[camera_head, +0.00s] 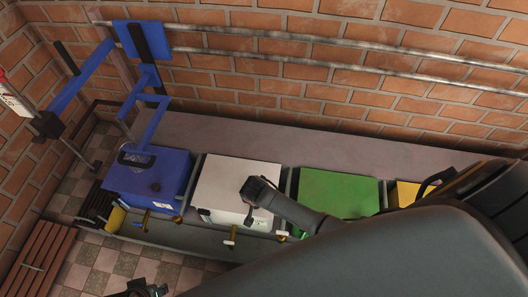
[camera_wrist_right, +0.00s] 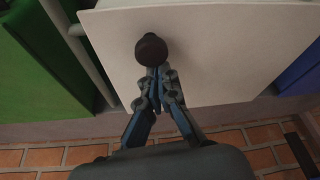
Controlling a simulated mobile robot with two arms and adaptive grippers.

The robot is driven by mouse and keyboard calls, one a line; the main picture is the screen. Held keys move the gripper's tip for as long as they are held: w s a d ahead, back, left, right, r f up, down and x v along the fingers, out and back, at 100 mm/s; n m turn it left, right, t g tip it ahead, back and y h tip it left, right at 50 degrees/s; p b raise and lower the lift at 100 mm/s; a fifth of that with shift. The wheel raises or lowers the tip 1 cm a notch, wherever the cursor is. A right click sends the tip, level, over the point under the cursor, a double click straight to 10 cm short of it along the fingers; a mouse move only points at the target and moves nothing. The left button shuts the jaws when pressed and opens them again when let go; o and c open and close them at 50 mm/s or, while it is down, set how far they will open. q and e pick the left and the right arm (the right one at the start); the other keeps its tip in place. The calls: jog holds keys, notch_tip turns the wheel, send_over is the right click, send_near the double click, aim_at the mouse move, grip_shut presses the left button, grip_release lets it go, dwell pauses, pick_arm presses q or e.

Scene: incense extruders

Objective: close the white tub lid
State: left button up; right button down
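The white tub's lid (camera_head: 238,180) is a flat white panel between the blue and green tubs in the head view. It looks roughly level over the tub, but I cannot tell whether it sits fully down. My right gripper (camera_head: 252,187) is over the lid's front right part. In the right wrist view, a dark round knob (camera_wrist_right: 151,48) stands out against the white lid (camera_wrist_right: 215,50). The fingertips of my right gripper (camera_wrist_right: 158,76) meet right beside the knob; contact is unclear. Part of my left gripper (camera_head: 148,289) shows at the bottom edge, its fingers mostly cut off.
A blue tub (camera_head: 150,180) with a blue frame stands to the left. A green tub (camera_head: 338,190) and a yellow tub (camera_head: 405,193) stand to the right, the latter partly behind my arm. Brass taps line the front. A wooden bench (camera_head: 38,255) is at the lower left.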

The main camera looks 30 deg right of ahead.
jog(key=shift+s+a+f, duration=0.3)
jog(key=shift+s+a, duration=0.05)
jog(key=shift+s, duration=0.2)
jog(key=shift+s+a+r, duration=0.1)
jog(key=shift+a+r, duration=0.05)
jog(key=shift+r, duration=0.25)
jog(key=w+d+v, duration=0.1)
jog(key=v, duration=1)
jog(key=shift+r, duration=0.4)
jog(key=shift+a, duration=0.1)
